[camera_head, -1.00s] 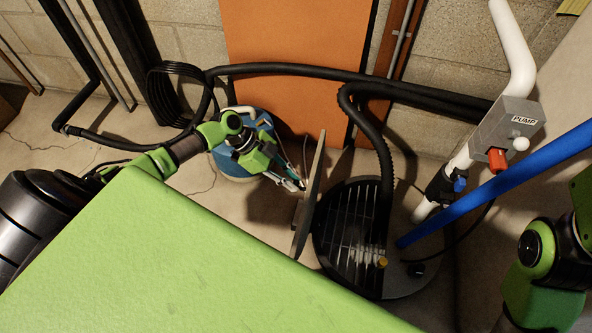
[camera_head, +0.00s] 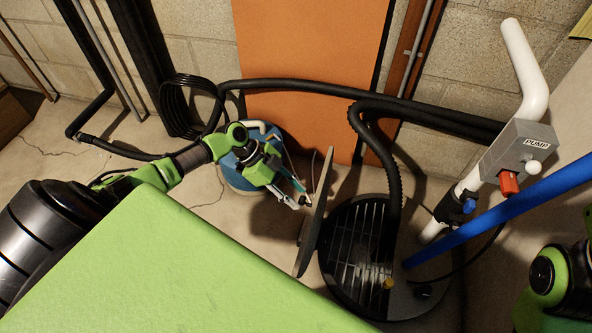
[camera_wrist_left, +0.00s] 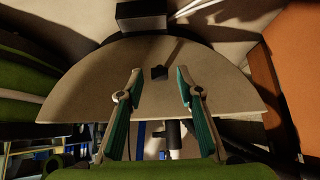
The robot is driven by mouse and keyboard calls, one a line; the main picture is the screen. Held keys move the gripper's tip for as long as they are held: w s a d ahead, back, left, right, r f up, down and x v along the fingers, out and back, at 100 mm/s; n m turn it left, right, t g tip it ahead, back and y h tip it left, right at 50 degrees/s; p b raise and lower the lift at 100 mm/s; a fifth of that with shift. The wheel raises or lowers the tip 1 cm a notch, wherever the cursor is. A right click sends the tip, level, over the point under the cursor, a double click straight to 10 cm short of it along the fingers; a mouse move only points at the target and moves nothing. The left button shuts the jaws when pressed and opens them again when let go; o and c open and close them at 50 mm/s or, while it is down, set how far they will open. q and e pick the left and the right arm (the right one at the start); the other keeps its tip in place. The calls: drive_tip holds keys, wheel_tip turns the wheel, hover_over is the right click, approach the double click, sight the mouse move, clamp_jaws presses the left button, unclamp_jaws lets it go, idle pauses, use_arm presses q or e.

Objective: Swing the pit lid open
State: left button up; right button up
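The pit lid (camera_head: 318,212) is a grey half-disc standing steeply on edge at the left side of the round pit (camera_head: 352,255). In the left wrist view the lid (camera_wrist_left: 85,85) fills the middle, with a small dark knob (camera_wrist_left: 159,72) on its face. My left gripper (camera_head: 306,202) is at the lid's left face. In the wrist view its two fingers (camera_wrist_left: 160,80) are spread either side of the knob, with gaps visible; I cannot tell whether the tips touch the lid. My right arm shows at the lower right edge, but its gripper is out of view.
A grey pump box (camera_head: 515,155) on a white pipe and a slanting blue pipe (camera_head: 490,218) stand right of the pit. A black corrugated hose (camera_head: 385,155) drops into the pit. A blue round container (camera_head: 238,172) is beside my left gripper. An orange panel (camera_head: 312,50) stands behind.

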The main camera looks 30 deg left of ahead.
use_arm(q)
drive_tip(key=v, duration=1.1)
drive_tip(key=shift+a, duration=0.2)
